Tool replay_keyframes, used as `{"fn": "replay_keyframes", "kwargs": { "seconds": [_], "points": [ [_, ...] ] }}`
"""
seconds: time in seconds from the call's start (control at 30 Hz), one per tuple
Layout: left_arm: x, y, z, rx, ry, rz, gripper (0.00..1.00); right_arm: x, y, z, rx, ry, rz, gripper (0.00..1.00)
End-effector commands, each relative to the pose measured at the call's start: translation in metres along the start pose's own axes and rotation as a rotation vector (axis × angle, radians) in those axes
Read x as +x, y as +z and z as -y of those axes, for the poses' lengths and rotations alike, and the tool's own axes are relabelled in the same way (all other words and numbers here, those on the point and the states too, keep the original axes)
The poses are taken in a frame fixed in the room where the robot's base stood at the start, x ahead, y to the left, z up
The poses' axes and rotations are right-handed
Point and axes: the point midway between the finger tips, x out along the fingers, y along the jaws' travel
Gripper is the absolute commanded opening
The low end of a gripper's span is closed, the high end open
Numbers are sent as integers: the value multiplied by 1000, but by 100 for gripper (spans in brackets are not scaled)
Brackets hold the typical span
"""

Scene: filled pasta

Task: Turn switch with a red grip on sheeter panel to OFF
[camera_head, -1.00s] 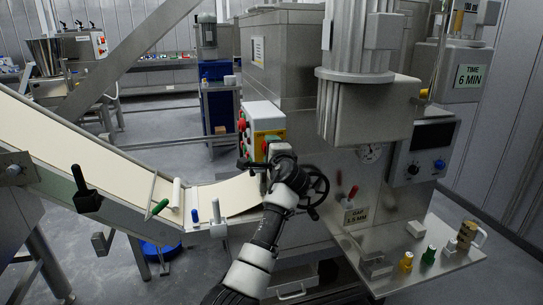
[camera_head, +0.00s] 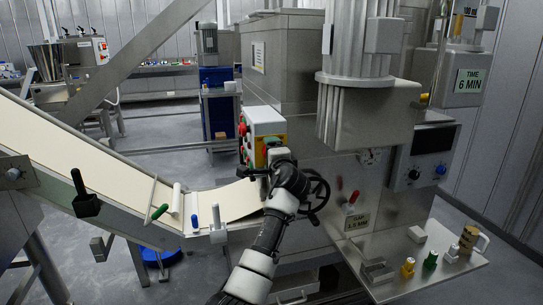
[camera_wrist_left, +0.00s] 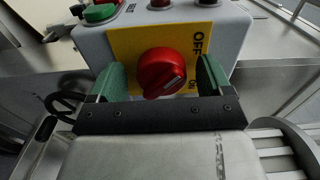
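The switch with the red grip (camera_wrist_left: 161,73) sits on a yellow plate with the words OFF and ON on the sheeter panel (camera_wrist_left: 232,30). In the head view the panel (camera_head: 262,122) is a light box with red and green buttons, and my left gripper (camera_head: 272,152) is in front of its lower part, hiding the switch. In the left wrist view my left gripper (camera_wrist_left: 160,80) is open, with one green-padded finger on each side of the red grip. Narrow gaps show between the grip and both pads. My right gripper is not in view.
A black handwheel (camera_head: 317,190) is just right of my left wrist. The conveyor belt (camera_head: 95,150) slopes down to the left of the panel. A metal shelf (camera_head: 400,285) with small coloured knobs stands at right. A green button (camera_wrist_left: 100,13) is close to the left finger.

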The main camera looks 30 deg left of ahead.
Motion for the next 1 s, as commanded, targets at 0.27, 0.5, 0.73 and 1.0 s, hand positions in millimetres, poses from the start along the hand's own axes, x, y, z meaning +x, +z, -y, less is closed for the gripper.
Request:
{"fn": "replay_keyframes", "kwargs": {
  "seconds": [0.27,0.5,0.73,1.0],
  "points": [
    [-6,-1,0,2,-2,-2,80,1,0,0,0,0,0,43],
    [-48,-1,-2,-1,-2,-4,80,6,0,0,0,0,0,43],
    [-90,0,-1,-1,-1,-2,80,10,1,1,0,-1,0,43],
    [-108,0,0,1,0,0,80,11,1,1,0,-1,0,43]
  ]
}}
